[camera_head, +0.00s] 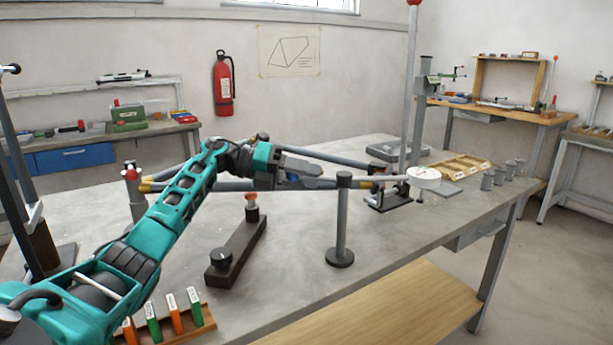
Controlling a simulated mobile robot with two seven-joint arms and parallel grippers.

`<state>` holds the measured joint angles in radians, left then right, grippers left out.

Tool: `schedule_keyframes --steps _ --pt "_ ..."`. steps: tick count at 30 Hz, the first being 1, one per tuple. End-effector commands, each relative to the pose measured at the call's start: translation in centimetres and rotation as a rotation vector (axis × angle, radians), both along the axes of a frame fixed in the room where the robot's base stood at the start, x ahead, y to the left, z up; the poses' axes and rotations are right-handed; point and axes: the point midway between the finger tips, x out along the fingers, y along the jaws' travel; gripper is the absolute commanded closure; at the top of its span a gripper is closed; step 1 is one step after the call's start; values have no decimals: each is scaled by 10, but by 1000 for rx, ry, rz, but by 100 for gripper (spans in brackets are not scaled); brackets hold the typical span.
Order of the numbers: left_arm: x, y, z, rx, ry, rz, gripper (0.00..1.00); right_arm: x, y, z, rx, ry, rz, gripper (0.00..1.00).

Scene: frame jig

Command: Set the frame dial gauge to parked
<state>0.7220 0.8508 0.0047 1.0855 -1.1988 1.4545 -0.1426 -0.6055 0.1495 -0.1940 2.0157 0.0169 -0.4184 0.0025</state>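The dial gauge (424,177) appears as a pale round dial on the right part of the jig table, seen at a slant. Its reading and setting are too small to make out. A small dark stand (388,200) with a red part is just left of it. My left gripper (322,180) reaches in from the left over the table, beside the frame tubes (222,186) and left of the gauge, apart from it. Its fingers blend with the tubes behind, so I cannot tell whether they are open or hold anything. My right gripper is out of view.
A grey post (342,220) on a round foot stands below the gripper. A dark block with a knob (236,252) lies nearer. A wooden tray (462,166) and several grey cylinders (500,176) are at the right. A tall pole (411,90) rises behind the gauge.

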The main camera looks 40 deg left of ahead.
Motion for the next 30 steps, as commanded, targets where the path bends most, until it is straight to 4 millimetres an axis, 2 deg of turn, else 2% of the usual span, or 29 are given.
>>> schedule_keyframes --steps 5,13,18,23,30 --pt "-14 22 4 3 2 5 62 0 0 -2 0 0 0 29" --pt "-47 71 18 1 0 8 62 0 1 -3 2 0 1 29" --pt "-61 93 24 0 -2 6 62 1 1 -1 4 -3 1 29" --pt "-68 102 27 0 -3 4 62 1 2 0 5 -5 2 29" --pt "-69 103 27 -1 -3 3 62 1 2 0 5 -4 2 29"
